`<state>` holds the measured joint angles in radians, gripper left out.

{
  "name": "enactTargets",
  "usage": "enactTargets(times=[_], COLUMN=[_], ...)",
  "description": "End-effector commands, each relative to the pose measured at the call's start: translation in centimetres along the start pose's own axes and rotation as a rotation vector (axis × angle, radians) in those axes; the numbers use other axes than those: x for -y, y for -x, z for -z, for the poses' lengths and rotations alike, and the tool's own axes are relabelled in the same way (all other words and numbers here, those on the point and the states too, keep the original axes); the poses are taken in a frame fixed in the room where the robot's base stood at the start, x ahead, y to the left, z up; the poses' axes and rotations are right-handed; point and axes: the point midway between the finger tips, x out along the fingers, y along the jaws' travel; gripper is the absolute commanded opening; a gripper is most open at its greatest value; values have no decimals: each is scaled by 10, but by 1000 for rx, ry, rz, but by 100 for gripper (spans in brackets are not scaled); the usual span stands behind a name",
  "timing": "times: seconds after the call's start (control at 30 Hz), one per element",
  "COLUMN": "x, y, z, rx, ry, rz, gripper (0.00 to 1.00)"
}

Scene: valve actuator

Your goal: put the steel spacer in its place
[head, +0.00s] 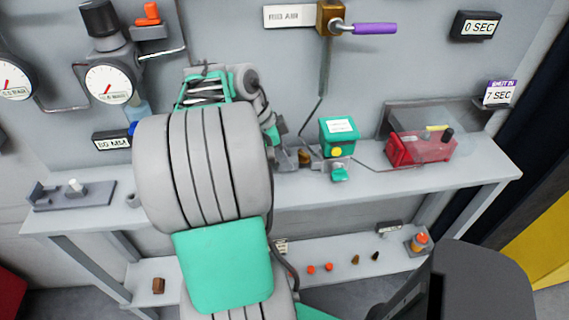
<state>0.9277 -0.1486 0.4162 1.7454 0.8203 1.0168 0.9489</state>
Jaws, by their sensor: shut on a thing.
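My own large grey and green arm fills the middle of the head view and covers the centre of the bench. I cannot make out my gripper's jaws, and anything between them is hidden. Beyond the arm is a green open frame (205,90) with pale coils inside and grey rounded parts at its right; I cannot tell whether it belongs to the actuator or to my wrist. I cannot pick out the steel spacer. A dark grey holder (100,190) at the bench's left end carries a small pale peg-like piece (75,186).
On the bench (460,185) stand a green box with a yellow button (340,138) and a red bin (405,150) behind a clear panel. Gauges (108,82) and a purple-handled valve (372,28) are on the wall. The lower shelf (345,268) holds small orange and brown parts.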

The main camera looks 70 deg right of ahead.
Motion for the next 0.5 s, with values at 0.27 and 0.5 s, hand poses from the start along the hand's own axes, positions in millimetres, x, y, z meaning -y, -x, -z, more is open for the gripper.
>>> enactTargets(times=[0.27,0.5], x=[-1,-2], y=[-19,-24], z=[-9,-11], rx=[0,0], ry=[0,1], rz=[1,-1], gripper=[0,24])
